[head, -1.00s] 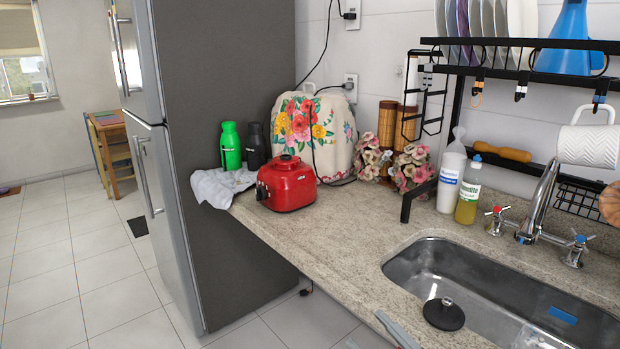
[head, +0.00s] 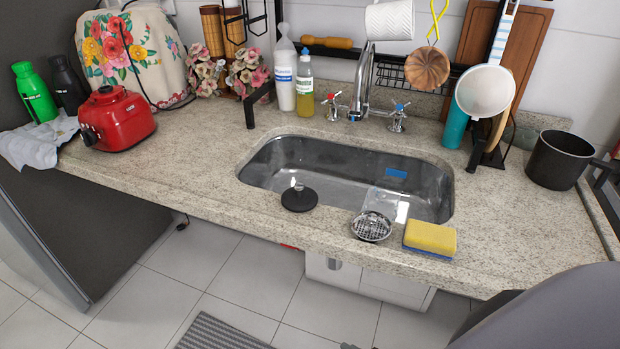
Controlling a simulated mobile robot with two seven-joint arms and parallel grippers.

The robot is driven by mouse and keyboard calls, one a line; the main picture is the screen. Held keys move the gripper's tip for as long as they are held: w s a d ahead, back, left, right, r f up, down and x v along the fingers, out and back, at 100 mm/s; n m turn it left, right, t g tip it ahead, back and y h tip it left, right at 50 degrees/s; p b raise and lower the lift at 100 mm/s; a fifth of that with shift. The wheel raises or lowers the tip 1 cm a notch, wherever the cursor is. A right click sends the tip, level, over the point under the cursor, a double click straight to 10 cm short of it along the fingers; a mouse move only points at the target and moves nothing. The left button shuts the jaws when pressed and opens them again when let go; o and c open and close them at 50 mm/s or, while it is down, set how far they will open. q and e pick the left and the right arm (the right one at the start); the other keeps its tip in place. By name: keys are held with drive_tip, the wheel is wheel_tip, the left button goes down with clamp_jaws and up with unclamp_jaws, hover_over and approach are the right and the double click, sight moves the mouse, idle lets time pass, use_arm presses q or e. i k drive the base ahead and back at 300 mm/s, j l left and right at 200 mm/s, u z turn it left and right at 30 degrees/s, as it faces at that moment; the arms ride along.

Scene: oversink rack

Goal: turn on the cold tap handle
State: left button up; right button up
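The cold tap handle (head: 398,116) is a chrome cross handle with a blue top, on the counter behind the sink and right of the spout. The chrome faucet (head: 364,85) stands between it and the hot tap handle (head: 331,106), which has a red top. No water shows below the spout. Neither of my grippers is in view, so nothing of mine is at the cold tap handle.
Bottles (head: 305,88) are left of the taps.

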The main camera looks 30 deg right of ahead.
sight(399, 108)
drive_tip(key=z, duration=1.4)
